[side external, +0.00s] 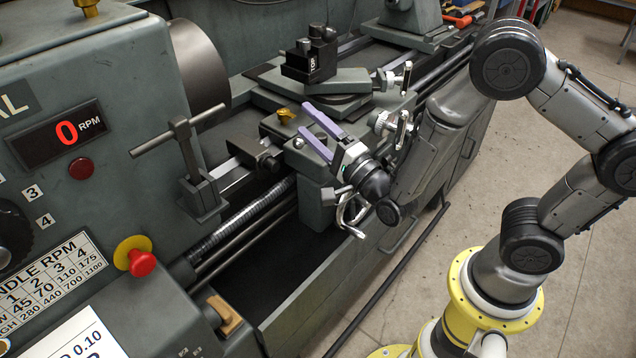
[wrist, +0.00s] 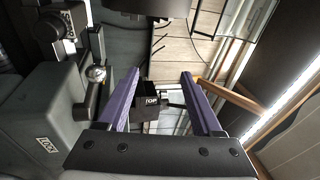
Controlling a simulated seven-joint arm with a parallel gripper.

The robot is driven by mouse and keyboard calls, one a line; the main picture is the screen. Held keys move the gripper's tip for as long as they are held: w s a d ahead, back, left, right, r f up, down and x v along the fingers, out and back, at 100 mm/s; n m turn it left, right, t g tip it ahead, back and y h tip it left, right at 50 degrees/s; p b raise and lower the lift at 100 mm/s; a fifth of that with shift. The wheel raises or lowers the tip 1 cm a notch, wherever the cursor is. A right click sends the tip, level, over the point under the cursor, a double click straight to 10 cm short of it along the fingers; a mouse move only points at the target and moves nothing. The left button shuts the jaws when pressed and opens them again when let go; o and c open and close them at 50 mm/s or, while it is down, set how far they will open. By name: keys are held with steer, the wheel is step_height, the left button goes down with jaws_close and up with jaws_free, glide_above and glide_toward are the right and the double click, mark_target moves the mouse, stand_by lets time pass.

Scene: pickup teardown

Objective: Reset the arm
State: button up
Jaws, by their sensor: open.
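My gripper (side external: 303,120) is over the lathe's carriage, its two purple fingers spread apart and pointing up and left in the side view. In the wrist view the open fingers of my gripper (wrist: 160,74) stand apart. I see nothing held in them. A small dark labelled block (wrist: 151,101) shows between the fingers there, in the background. The small yellow piece (side external: 286,115) on the carriage is close to the fingertips in the side view; I cannot tell whether they touch.
The dark tool post (side external: 310,62) stands behind the gripper. A T-handled clamp (side external: 185,150) stands to its left, and crank handles (side external: 403,128) are close on its right. The headstock (side external: 110,130) fills the left side. The floor (side external: 560,190) at right is open.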

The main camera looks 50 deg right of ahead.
step_height(320, 180, up, 12)
steer(key=w+d+n+g, duration=0.1)
steer(key=w+d+n, duration=0.1)
steer(key=s+r+n+g+y, duration=0.2)
steer(key=s+r+n+g, duration=0.1)
steer(key=s+r+n, duration=0.25)
steer(key=s+f+n+g, duration=0.5)
steer(key=s+f, duration=0.1)
steer(key=s, duration=0.4)
steer(key=s+d+f+n+g, duration=0.1)
steer(key=s+f+n+g, duration=0.5)
steer(key=s, duration=0.5)
steer(key=shift+s+f, duration=0.3)
steer(key=shift+f, duration=0.35)
